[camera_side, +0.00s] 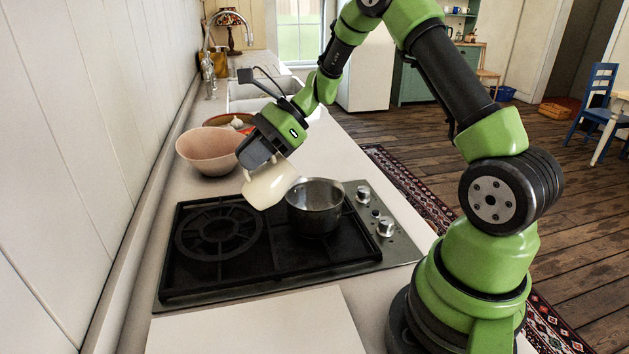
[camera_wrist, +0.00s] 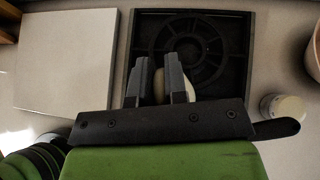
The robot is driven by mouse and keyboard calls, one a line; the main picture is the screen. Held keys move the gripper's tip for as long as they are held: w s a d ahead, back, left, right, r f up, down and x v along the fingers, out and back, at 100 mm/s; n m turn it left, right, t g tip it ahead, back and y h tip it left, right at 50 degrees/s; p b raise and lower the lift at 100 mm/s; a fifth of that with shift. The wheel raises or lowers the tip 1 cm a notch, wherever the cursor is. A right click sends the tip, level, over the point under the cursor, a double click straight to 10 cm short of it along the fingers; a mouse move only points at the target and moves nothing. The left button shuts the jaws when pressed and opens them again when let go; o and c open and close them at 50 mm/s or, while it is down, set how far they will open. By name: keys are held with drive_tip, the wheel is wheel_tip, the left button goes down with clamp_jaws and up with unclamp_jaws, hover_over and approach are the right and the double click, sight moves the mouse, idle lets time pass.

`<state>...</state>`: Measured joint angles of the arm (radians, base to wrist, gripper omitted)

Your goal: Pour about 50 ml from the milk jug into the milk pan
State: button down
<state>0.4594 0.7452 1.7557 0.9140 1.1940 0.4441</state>
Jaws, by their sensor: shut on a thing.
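The cream milk jug (camera_side: 270,185) is held in my gripper (camera_side: 264,160), tilted, just above and left of the pan in the side view. Its upper right end is close to the pan's rim. No stream of milk is visible, and the level inside the jug is hidden. The steel milk pan (camera_side: 316,208) stands upright on the right part of the hob; its floor cannot be made out. The pan is not seen there.
The black hob (camera_side: 225,255) has a free left burner. A pink bowl (camera_side: 212,150) stands close behind the jug, by the wall. A white board (camera_side: 250,325) lies on the near counter. A pale round object (camera_wrist: 284,107) sits right of the hob in the wrist view.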

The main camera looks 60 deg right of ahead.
drive_tip(key=shift+d+r, duration=0.15)
drive_tip(key=shift+s+d+r+t+y, duration=0.3)
drive_tip(key=shift+r+t+y, duration=0.25)
drive_tip(key=shift+y, duration=0.25)
drive_tip(key=shift+s+d+r+t+y, duration=0.3)
drive_tip(key=shift+d+r+t+y, duration=0.15)
drive_tip(key=shift+d+r+y, duration=0.2)
idle(1.6)
drive_tip(key=shift+w+a+f+g+h, duration=0.25)
drive_tip(key=shift+a+f+g+h, duration=0.1)
drive_tip(key=shift+a+f+h, duration=0.2)
drive_tip(key=shift+w+a+f+g+h, duration=0.25)
drive_tip(key=shift+a+f+g+h, duration=0.15)
drive_tip(key=shift+h, duration=0.1)
drive_tip(key=shift+w+a+f+g+h, duration=0.2)
drive_tip(key=shift+a+f+g+h, duration=0.15)
drive_tip(key=shift+f+h, duration=0.2)
drive_tip(key=shift+w+a+f+g+h, duration=0.2)
drive_tip(key=shift+a+f+g+h, duration=0.1)
drive_tip(key=shift+f+h, duration=0.25)
drive_tip(key=shift+w+a+g+h, duration=0.3)
drive_tip(key=shift+g+h, duration=0.1)
drive_tip(key=shift+h, duration=0.2)
